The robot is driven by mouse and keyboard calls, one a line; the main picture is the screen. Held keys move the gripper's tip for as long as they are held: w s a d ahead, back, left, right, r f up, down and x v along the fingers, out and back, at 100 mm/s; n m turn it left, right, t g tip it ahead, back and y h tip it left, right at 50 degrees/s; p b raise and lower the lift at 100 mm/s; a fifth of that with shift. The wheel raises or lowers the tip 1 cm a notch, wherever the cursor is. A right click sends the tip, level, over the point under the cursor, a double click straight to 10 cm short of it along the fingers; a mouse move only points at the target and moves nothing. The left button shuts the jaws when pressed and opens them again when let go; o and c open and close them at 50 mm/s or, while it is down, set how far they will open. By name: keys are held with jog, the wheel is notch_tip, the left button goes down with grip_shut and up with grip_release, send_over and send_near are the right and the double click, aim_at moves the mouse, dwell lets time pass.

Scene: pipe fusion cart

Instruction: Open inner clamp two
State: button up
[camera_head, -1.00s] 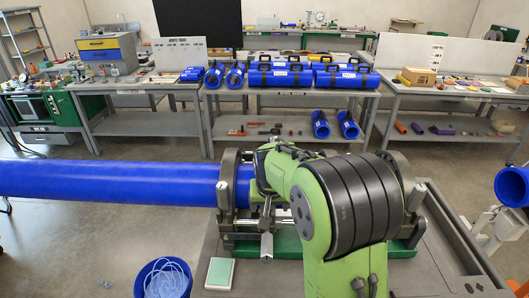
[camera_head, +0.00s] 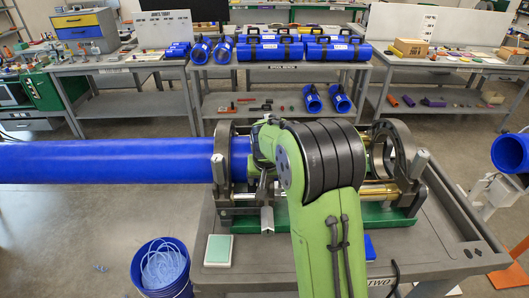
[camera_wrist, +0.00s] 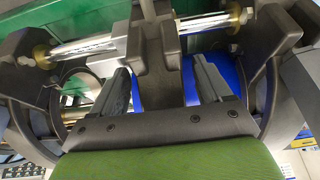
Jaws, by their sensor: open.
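The fusion machine holds dark clamp rings on a green bed (camera_head: 375,218). The left ring (camera_head: 221,165) is around the end of a long blue pipe (camera_head: 110,162). The right ring (camera_head: 392,150) shows no pipe in it. My green arm hides the middle of the machine, including most of the inner clamps. My gripper (camera_wrist: 162,72) is open in the wrist view. A dark grey clamp part (camera_wrist: 160,62) stands between its two fingers, with gaps on both sides. Blue pipe (camera_wrist: 222,72) shows behind it. I cannot tell which clamp this part belongs to.
A metal guide rod (camera_wrist: 100,42) runs across the wrist view. A green-topped pad (camera_head: 218,249) and a blue block (camera_head: 369,247) lie on the cart (camera_head: 440,235). A blue bucket (camera_head: 162,268) stands on the floor at left. Another blue pipe (camera_head: 511,152) is at right.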

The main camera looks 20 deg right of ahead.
jog(key=c, duration=0.9)
jog(key=shift+w+d+r+p, duration=0.1)
jog(key=shift+w+r+p, duration=0.1)
jog(key=shift+r+p, duration=0.6)
jog(key=shift+w+d+r+p, duration=0.1)
jog(key=shift+w+r+p, duration=0.15)
jog(key=shift+r+p, duration=0.55)
jog(key=shift+w+d+r+p, duration=0.15)
jog(key=shift+r+p, duration=0.35)
jog(key=shift+r, duration=0.5)
jog(key=shift+c, duration=0.6)
jog(key=shift+a, duration=0.1)
jog(key=shift+w+r+p, duration=0.1)
jog(key=shift+r+p, duration=0.2)
jog(key=r+p, duration=0.1)
jog(key=w+r+p, duration=0.1)
jog(key=r+p, duration=0.1)
jog(key=r, duration=0.1)
jog(key=shift+w+d+p, duration=0.25)
jog(key=shift+d+p, duration=0.1)
jog(key=shift+p, duration=0.05)
jog(key=shift+w+r, duration=0.15)
jog(key=shift+d, duration=0.1)
